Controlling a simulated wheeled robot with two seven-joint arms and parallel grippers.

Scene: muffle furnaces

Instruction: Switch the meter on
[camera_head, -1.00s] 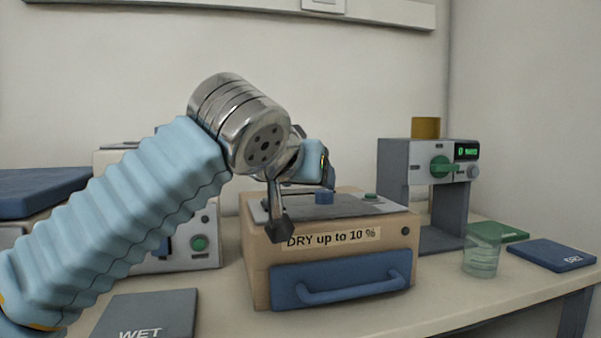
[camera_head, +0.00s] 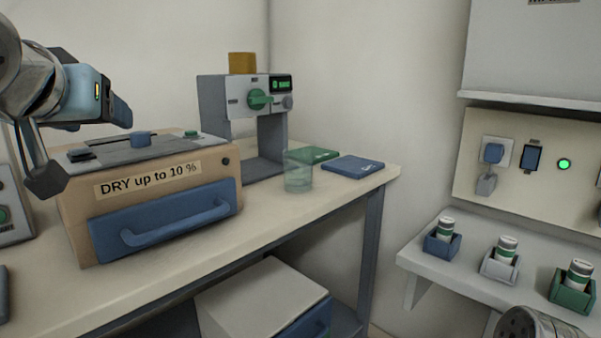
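A grey device (camera_head: 241,94) with a green knob (camera_head: 260,99) and a small lit green display (camera_head: 281,84) stands at the back of the bench; it looks like the meter. The display text is too small to read surely. A yellow-brown block (camera_head: 242,63) sits on top of it. My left gripper (camera_head: 84,146) is at the left, in front of and above the box marked "DRY up to 10 %" (camera_head: 160,180). Its two dark fingertips are apart with nothing seen between them. It is well left of the grey device.
A clear beaker (camera_head: 298,172), a green pad (camera_head: 314,155) and a blue pad (camera_head: 352,167) lie by the device. A wall panel (camera_head: 520,190) has a switch and a green light. Small holders with jars stand on a right shelf (camera_head: 470,270). A white box (camera_head: 262,297) is below.

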